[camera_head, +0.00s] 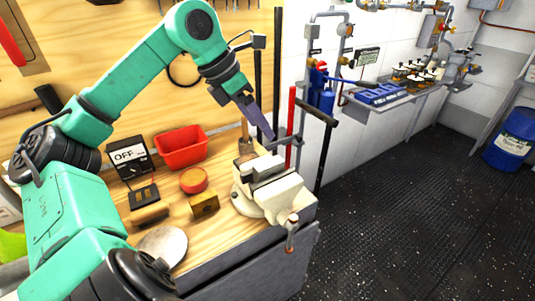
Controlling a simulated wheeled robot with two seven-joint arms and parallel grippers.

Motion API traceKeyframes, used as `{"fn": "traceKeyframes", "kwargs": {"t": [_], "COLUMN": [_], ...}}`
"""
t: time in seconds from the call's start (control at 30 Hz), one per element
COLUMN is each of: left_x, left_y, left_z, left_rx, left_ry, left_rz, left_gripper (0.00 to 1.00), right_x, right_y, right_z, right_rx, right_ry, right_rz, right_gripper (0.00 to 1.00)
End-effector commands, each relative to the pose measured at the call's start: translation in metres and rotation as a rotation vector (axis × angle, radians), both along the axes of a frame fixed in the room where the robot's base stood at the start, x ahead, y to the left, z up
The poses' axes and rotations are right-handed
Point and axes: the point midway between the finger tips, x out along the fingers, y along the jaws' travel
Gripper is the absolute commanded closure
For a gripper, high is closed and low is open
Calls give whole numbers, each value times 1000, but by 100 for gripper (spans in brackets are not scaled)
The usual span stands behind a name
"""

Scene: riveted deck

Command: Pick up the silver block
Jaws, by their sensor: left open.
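A silver-grey block shape (262,166) shows at the top of the cream vise (262,196) at the right end of the wooden bench. I cannot tell whether it is a loose block or part of the vise jaws. My left gripper (269,133) reaches in from the upper left, pointing down, above and a little behind the vise. Its dark fingers are open, apart from the vise, and nothing shows between them. The fingers are seen nearly edge-on, so the gap is hard to see. My right gripper is out of view.
A red upright bar (291,127) stands close behind the vise. Open floor lies right.

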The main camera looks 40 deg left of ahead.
Motion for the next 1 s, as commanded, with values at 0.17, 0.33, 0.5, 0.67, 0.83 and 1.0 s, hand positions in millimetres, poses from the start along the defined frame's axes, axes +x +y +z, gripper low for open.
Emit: {"fn": "traceKeyframes", "kwargs": {"t": [0.17,0.33,0.5,0.67,0.83,1.0], "left_x": [-15,1,13,20,31,32], "left_y": [21,14,10,5,2,1], "left_z": [-2,-42,-72,-91,-119,-127], "left_rx": [99,92,94,91,93,95], "left_ry": [67,70,68,69,67,65], "left_rz": [42,38,39,37,40,39], "left_gripper": [25,25,25,25,25,25], "right_x": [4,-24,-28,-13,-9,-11], "right_y": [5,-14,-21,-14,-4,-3], "right_z": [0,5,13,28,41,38], "right_rx": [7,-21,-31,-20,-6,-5], "right_ry": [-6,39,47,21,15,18], "right_rz": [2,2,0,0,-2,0], "right_gripper": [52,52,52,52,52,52]}}
